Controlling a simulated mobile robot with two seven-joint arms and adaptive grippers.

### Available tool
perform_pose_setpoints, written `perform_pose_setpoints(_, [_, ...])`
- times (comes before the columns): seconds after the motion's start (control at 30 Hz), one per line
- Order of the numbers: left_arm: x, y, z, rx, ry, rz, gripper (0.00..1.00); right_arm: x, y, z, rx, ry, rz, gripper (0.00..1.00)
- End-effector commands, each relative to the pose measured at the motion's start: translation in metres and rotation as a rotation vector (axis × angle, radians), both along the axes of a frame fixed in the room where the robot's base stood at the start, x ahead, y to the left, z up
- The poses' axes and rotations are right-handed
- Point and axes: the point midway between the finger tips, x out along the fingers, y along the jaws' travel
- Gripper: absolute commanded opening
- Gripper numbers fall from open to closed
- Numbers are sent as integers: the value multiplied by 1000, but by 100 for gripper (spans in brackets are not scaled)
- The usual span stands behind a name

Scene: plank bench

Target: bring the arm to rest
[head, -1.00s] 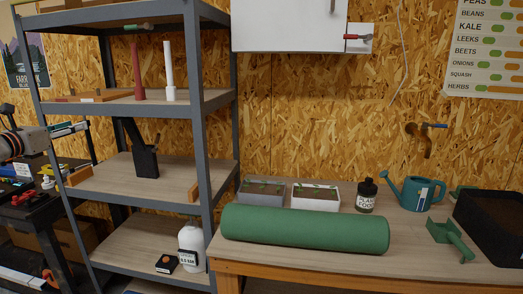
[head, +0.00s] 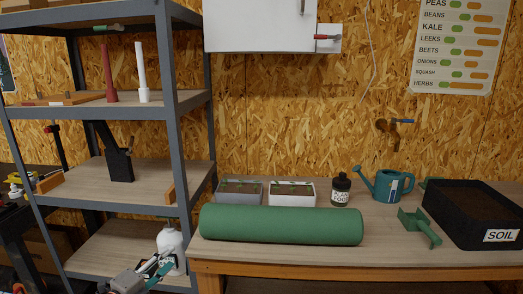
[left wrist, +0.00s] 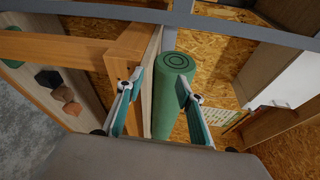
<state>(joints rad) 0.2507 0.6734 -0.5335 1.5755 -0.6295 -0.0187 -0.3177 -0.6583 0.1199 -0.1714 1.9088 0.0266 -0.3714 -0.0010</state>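My left gripper (head: 160,264) is low in the head view, in front of the lowest shelf and overlapping the white jug (head: 170,238); I cannot tell whether it touches the jug. In the left wrist view its two teal-padded fingers (left wrist: 160,82) are spread apart. Nothing is held between them; the end of the green roll (left wrist: 174,62) and a plank edge show behind the gap. My right arm and gripper are in neither view.
A grey-framed shelf unit (head: 171,130) stands left of the plank bench (head: 300,256).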

Motion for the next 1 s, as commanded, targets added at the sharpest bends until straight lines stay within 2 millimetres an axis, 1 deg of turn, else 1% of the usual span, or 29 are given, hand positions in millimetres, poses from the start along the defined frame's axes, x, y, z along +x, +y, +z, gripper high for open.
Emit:
perform_pose_setpoints(0.03, [-22, -16, -27, -106, 67, 21, 37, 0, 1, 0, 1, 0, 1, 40])
perform_pose_setpoints(0.07, [-33, -23, -39, -164, 104, 38, 37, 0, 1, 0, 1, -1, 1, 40])
perform_pose_setpoints(0.1, [-49, -31, -55, -242, 154, 63, 37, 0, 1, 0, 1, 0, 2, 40])
perform_pose_setpoints(0.17, [-73, -41, -79, -357, 229, 105, 37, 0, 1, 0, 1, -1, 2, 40])
perform_pose_setpoints(0.2, [-91, -47, -94, -431, 280, 136, 37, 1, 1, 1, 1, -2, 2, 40])
perform_pose_setpoints(0.27, [-117, -54, -116, -543, 356, 189, 37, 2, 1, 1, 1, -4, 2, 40])
perform_pose_setpoints(0.3, [-136, -58, -130, -616, 407, 228, 37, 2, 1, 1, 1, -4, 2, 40])
perform_pose_setpoints(0.37, [-165, -62, -151, -723, 482, 290, 37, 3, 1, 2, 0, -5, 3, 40])
perform_pose_setpoints(0.4, [-185, -65, -164, -790, 533, 335, 37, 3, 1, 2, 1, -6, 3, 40])
perform_pose_setpoints(0.47, [-215, -67, -182, -891, 603, 406, 37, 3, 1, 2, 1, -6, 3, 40])
perform_pose_setpoints(0.5, [-235, -68, -192, -952, 647, 453, 37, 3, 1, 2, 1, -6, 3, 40])
perform_pose_setpoints(0.6, [-280, -69, -213, -1081, 737, 563, 37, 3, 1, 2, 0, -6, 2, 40])
perform_pose_setpoints(0.7, [-313, -69, -227, -1170, 797, 648, 37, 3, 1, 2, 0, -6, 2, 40])
perform_pose_setpoints(0.8, [-333, -68, -234, -1222, 830, 700, 37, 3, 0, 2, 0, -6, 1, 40])
perform_pose_setpoints(0.9, [-340, -68, -236, -1242, 843, 720, 37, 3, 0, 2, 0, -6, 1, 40])
perform_pose_setpoints(1.0, [-341, -68, -237, -1244, 845, 723, 37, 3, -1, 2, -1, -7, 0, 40])
